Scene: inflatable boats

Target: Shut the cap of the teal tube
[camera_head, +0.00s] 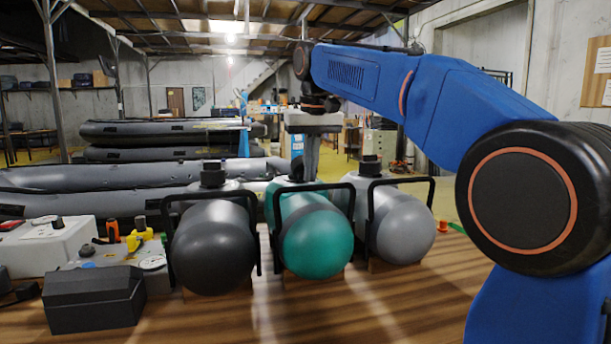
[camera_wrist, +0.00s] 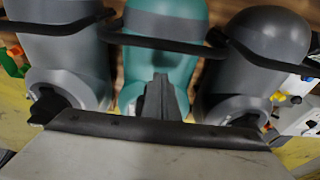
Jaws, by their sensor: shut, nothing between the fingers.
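The teal tube (camera_head: 317,240) lies in the middle of three tubes, with a black carry handle across it. In the wrist view its rounded end (camera_wrist: 165,62) is at top centre. A small part of its black cap (camera_head: 297,169) shows just left of my fingers; the rest is hidden, so I cannot tell whether it is open or shut. My gripper (camera_head: 309,176) points down at the top of the teal tube, its fingers together and empty. In the wrist view the dark fingers (camera_wrist: 160,82) overlap the teal tube; I cannot tell whether they touch the cap.
A dark grey tube (camera_head: 213,248) lies close on the left and a light grey tube (camera_head: 402,228) on the right, each with a handle and black cap. A black box (camera_head: 92,300) and white instrument case (camera_head: 45,243) stand left. The front wooden tabletop (camera_head: 370,305) is clear.

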